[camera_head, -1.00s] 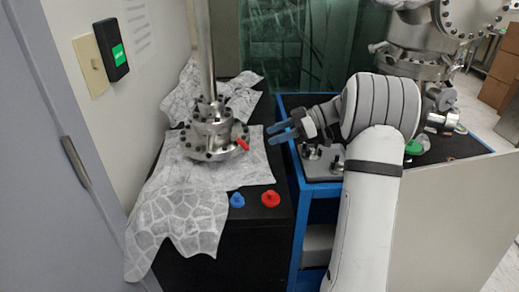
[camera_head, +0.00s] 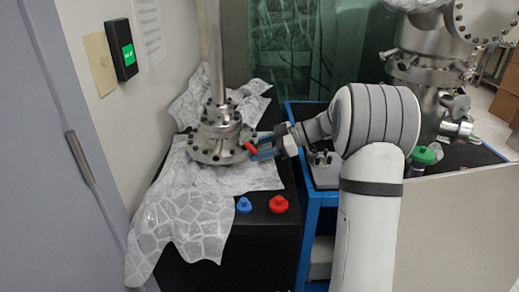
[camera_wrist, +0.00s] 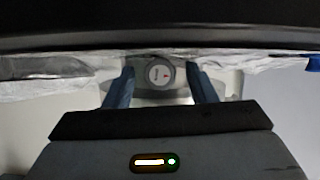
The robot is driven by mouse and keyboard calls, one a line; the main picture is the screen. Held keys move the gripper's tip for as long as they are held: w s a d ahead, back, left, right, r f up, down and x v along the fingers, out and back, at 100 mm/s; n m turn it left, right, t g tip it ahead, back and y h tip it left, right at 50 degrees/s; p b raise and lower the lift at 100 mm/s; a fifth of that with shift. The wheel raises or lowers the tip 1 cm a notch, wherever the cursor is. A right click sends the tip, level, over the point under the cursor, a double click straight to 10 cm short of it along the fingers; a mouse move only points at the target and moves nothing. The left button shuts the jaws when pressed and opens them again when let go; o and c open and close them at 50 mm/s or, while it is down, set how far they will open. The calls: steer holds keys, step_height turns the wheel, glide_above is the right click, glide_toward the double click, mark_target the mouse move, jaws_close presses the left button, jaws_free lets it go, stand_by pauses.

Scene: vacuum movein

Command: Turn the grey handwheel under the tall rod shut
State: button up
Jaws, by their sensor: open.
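The tall metal rod (camera_head: 213,50) stands upright on a bolted flange stack (camera_head: 217,140) on the black bench. A red lever-like part (camera_head: 250,147) sticks out at the flange's right side. My gripper (camera_head: 260,148) is open with its blue fingers close beside this red part; contact cannot be told. I cannot make out the grey handwheel in the head view.
Crumpled foil (camera_head: 185,220) lies under and around the flange. A blue knob (camera_head: 243,205) and a red knob (camera_head: 278,204) sit on the bench in front. A blue-framed cart (camera_head: 310,215) with metal fittings is at right, and a wall is at left.

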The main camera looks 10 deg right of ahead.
steer(key=c, duration=1)
steer(key=shift+o, duration=0.2)
steer(key=shift+m+g, duration=0.3)
steer(key=shift+m, duration=0.2)
steer(key=o, duration=1)
steer(key=shift+c, duration=0.2)
steer(key=shift+p+v, duration=0.35)
steer(key=shift+v, duration=3.55)
